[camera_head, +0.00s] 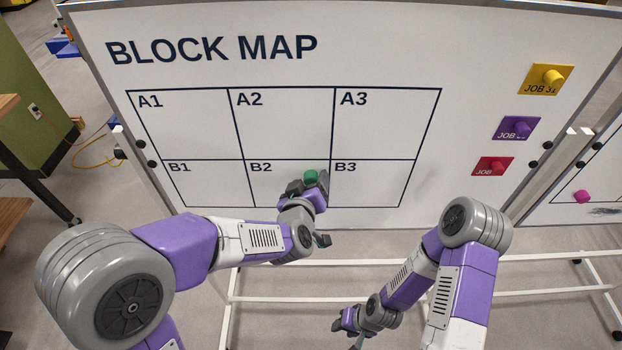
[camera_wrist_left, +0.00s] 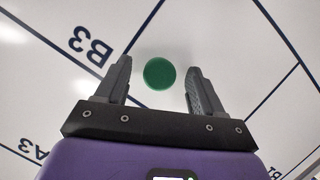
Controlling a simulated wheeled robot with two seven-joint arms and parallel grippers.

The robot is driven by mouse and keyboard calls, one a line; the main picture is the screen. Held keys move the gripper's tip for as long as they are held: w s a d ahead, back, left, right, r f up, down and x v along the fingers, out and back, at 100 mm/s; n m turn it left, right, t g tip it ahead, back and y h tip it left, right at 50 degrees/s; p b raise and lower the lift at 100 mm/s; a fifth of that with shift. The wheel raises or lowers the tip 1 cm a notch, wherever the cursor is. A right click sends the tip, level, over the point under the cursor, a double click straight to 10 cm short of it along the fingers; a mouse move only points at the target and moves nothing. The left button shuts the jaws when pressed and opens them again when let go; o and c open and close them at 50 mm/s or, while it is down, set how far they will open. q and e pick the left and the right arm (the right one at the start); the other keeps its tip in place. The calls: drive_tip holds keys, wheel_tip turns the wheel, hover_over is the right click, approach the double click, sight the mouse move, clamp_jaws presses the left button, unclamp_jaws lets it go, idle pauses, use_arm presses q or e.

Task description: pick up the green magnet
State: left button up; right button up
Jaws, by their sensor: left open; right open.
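The green magnet (camera_head: 310,177) is on the whiteboard in cell B2, near the line to B3. In the left wrist view the magnet (camera_wrist_left: 159,73) is a round green disc between the fingertips, with a gap on each side. My left gripper (camera_head: 308,187) is open around or just in front of the magnet; I cannot tell the exact depth. Its fingers also show in the left wrist view (camera_wrist_left: 159,78). My right gripper (camera_head: 345,322) is low, below the board and away from the magnet; its finger gap is hard to see.
The whiteboard (camera_head: 480,60) bears a grid labelled A1 to B3. Yellow (camera_head: 554,77), purple (camera_head: 522,129) and red (camera_head: 497,167) magnets hold job cards at its right. A second board with a pink magnet (camera_head: 582,196) stands at far right. White stand rails (camera_head: 480,295) run below.

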use_arm(q)
drive_tip(key=shift+w, duration=0.15)
drive_tip(key=c, duration=1.1)
drive_tip(key=shift+s+r+p, duration=0.25)
drive_tip(key=shift+r+p, duration=0.05)
drive_tip(key=shift+r, duration=0.25)
wheel_tip(320, 180, up, 7)
drive_tip(key=p, duration=0.3)
drive_tip(key=shift+f, duration=0.2)
drive_tip(key=s+b, duration=0.2)
drive_tip(key=s, duration=0.4)
drive_tip(key=s+b, duration=0.2)
drive_tip(key=s, duration=0.5)
drive_tip(key=s+b, duration=0.2)
drive_tip(key=s, duration=0.4)
drive_tip(key=shift+s+f, duration=0.3)
drive_tip(key=shift+f, duration=0.05)
